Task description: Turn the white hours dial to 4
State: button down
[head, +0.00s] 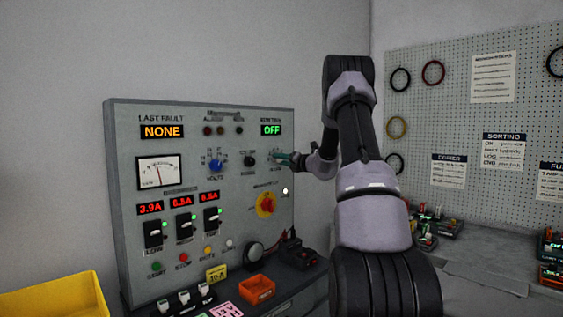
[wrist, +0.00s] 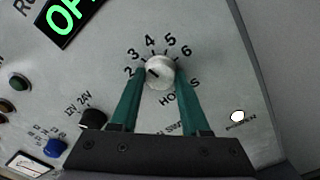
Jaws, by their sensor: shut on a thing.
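The white hours dial (wrist: 159,73) is a round knob on the grey panel, with numbers 2 to 6 visible around its upper side and the word HOURS partly hidden below it. A dark mark on its face sits left of centre, roughly toward 2 or 3; I cannot tell exactly. My gripper (wrist: 159,74) has its green fingers on both sides of the dial, shut on it. In the head view my gripper (head: 290,157) reaches the panel's upper right, and its fingers largely cover the dial.
On the panel (head: 120,125), a green OFF display (head: 271,130) is above the dial. A black knob (head: 249,161) and blue volts knob (head: 215,166) are to its left. A red-yellow rotary switch (head: 266,204) and white power button (head: 285,191) are below.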

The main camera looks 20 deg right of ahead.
jog(key=m, duration=0.5)
jog(key=shift+m, duration=0.3)
dwell(0.4)
jog(key=shift+c, duration=1.9)
grip_release()
jog(key=shift+s, duration=0.15)
jog(key=v, duration=1)
jog(key=shift+s, duration=0.25)
jog(key=shift+d, duration=0.15)
